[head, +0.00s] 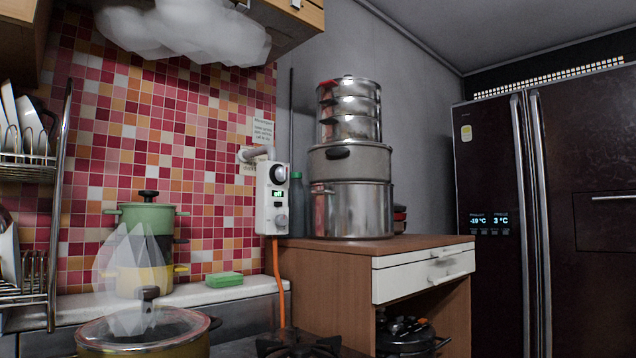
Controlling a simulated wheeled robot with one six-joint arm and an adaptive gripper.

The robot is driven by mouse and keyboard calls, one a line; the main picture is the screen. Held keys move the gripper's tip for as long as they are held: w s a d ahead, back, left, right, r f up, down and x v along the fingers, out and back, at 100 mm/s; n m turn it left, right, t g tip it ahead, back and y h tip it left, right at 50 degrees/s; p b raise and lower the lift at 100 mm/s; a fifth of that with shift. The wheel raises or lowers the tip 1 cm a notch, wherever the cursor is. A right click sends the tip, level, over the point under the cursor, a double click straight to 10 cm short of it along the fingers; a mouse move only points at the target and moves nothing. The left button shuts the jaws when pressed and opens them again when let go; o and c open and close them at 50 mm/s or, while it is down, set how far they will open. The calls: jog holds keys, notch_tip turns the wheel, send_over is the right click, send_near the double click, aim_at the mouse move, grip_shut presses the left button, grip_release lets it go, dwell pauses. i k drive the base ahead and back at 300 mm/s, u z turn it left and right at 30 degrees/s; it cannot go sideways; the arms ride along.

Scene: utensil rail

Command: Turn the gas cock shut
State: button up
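A pale gas control box (272,198) hangs on the tiled wall, left of the stacked pots. A grey pipe (257,153) joins the box from the wall above. An orange hose (278,275) runs down from the box towards the hob. My gripper is not in view.
A lidded pot (148,338) and a black burner grate (298,345) are in front. Translucent white vapour rises over the pot and gathers under the hood. Stacked steel pots (352,210) stand on the wooden cabinet (335,262). A dark fridge (500,170) is right.

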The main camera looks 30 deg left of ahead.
aim_at(281, 172)
jog(key=i, duration=2.9)
jog(key=u, duration=4.35)
